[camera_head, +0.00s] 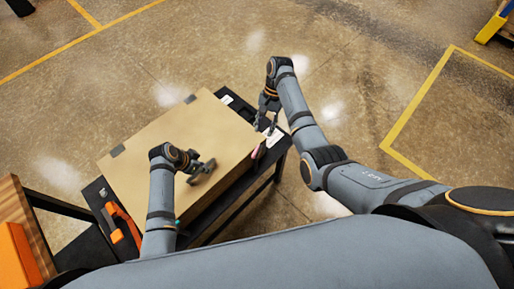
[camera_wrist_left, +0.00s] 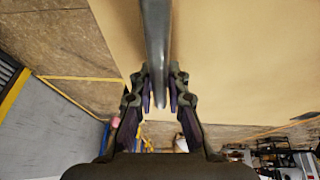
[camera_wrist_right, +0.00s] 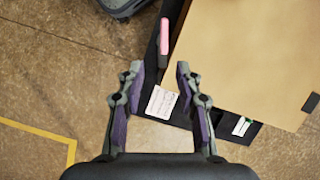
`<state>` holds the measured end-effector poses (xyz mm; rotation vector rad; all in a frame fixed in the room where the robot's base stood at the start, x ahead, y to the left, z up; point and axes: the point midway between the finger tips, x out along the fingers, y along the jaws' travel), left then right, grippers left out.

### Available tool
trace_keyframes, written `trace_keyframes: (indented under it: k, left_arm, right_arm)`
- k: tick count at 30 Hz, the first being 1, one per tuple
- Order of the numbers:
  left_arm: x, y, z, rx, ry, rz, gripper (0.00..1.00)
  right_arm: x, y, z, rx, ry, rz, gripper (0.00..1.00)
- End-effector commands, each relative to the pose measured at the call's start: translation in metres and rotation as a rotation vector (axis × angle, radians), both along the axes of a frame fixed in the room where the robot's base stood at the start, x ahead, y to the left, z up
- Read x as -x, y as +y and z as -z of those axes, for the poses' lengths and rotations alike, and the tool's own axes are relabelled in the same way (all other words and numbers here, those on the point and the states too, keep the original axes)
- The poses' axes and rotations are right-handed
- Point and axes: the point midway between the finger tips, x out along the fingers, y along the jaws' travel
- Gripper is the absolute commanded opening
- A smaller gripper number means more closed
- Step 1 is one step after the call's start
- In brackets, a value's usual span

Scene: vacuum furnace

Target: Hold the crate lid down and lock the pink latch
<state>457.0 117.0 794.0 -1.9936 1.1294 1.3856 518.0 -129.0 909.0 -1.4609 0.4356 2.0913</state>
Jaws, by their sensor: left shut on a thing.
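The crate with its flat tan lid (camera_head: 190,130) stands on a black table. My left gripper (camera_head: 204,170) is over the lid near its front side. In the left wrist view, its fingers (camera_wrist_left: 159,92) are shut on a grey bar (camera_wrist_left: 156,35) that runs across the tan lid. The pink latch (camera_head: 256,152) is at the crate's right side. In the right wrist view the latch (camera_wrist_right: 165,37) lies beside the lid's edge, ahead of the fingertips. My right gripper (camera_head: 267,124) is open and empty near the latch, apart from it.
A white label (camera_wrist_right: 161,102) lies on the black table beside the crate. Orange tools (camera_head: 124,222) lie on the table's left end. A wooden-topped bench with an orange box (camera_head: 17,255) stands at the far left. Open floor lies beyond and right of the table.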

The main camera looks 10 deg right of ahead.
Motion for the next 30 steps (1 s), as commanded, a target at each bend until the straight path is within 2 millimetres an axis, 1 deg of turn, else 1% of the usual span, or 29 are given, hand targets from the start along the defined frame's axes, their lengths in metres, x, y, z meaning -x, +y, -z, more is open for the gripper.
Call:
trace_keyframes:
  k: [1, 4, 7, 10, 14, 18, 24, 27, 30]
  left_arm:
    - [0.0, 0.006, 0.005, -0.018, 0.0, -0.003, 0.0]
    - [0.0, 0.006, 0.006, -0.018, 0.0, -0.003, 0.0]
    - [0.0, 0.006, 0.006, -0.018, 0.0, -0.003, 0.0]
    - [0.001, 0.006, 0.006, -0.018, 0.0, -0.003, 0.0]
    - [0.001, 0.006, 0.006, -0.018, 0.0, -0.003, 0.0]
    - [0.001, 0.006, 0.006, -0.018, 0.001, -0.003, 0.0]
    - [0.001, 0.006, 0.006, -0.018, 0.001, -0.003, 0.0]
    - [0.001, 0.006, 0.006, -0.018, 0.001, -0.003, 0.0]
    - [0.001, 0.006, 0.006, -0.018, 0.001, -0.003, 0.0]
  right_arm:
    - [-0.001, 0.005, -0.011, 0.004, 0.014, -0.009, 0.35]
    - [0.0, 0.008, -0.023, 0.015, 0.035, -0.016, 0.35]
    - [0.0, 0.009, -0.025, 0.018, 0.041, -0.017, 0.35]
    - [0.002, 0.01, -0.02, 0.017, 0.042, -0.017, 0.35]
    - [0.01, 0.015, 0.001, 0.016, 0.044, -0.018, 0.35]
    - [0.02, 0.022, 0.032, 0.017, 0.044, -0.019, 0.35]
    - [0.031, 0.031, 0.069, 0.016, 0.042, -0.018, 0.35]
    - [0.035, 0.034, 0.08, 0.017, 0.042, -0.018, 0.35]
    - [0.036, 0.035, 0.086, 0.017, 0.04, -0.018, 0.35]
